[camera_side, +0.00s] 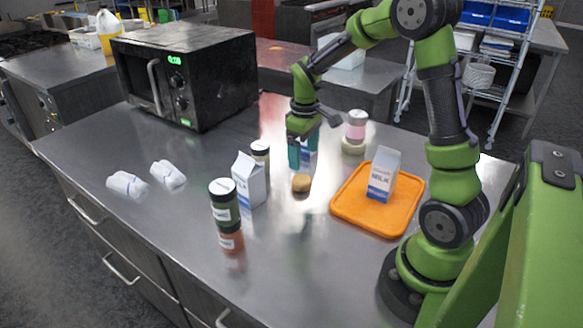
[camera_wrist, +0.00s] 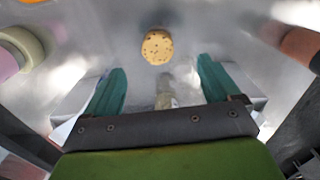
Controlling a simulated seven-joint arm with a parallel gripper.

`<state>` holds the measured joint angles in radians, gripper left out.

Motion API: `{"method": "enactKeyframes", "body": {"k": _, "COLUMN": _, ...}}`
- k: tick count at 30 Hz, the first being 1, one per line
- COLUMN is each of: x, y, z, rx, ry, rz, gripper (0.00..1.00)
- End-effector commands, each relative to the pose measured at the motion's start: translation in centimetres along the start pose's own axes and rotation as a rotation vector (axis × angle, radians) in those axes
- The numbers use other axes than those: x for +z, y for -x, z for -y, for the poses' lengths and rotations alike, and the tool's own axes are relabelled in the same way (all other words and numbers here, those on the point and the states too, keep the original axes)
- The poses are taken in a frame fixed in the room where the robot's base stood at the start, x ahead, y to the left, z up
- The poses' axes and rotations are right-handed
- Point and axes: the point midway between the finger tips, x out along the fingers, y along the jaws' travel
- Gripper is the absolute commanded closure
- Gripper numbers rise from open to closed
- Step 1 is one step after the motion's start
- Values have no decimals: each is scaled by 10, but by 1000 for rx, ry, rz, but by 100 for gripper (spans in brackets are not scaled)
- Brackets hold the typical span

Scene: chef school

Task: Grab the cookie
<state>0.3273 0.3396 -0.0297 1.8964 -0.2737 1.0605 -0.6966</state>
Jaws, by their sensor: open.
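The cookie (camera_side: 301,183) is a small round tan piece on the steel counter, left of the orange tray. In the wrist view the cookie (camera_wrist: 157,47) shows dark specks and lies beyond my fingertips, roughly centred between them. My gripper (camera_side: 301,155) has teal fingers and hangs just behind the cookie in the side view, above the counter. In the wrist view my gripper (camera_wrist: 160,83) is open, its two fingers wide apart with no cookie between them.
An orange tray (camera_side: 350,220) bears a milk carton (camera_side: 383,175). Left of the cookie stand another milk carton (camera_side: 249,182) and stacked jars (camera_side: 226,215). Pink and cream jars (camera_side: 355,132) stand behind the tray. A microwave (camera_side: 187,75) and rolled white cloths (camera_side: 127,186) are further left. The counter front is clear.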

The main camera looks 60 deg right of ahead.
Motion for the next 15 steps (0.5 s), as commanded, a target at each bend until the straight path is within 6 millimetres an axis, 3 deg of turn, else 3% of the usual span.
{"method": "enactKeyframes", "body": {"k": 3, "x": 1, "y": -23, "z": 0, "rx": -2, "ry": -1, "rz": 4, "gripper": 11}}
{"method": "enactKeyframes", "body": {"k": 11, "x": -1, "y": -43, "z": 0, "rx": -1, "ry": -3, "rz": 1, "gripper": 11}}
{"method": "enactKeyframes", "body": {"k": 15, "x": -6, "y": -62, "z": -4, "rx": -2, "ry": -2, "rz": 3, "gripper": 11}}
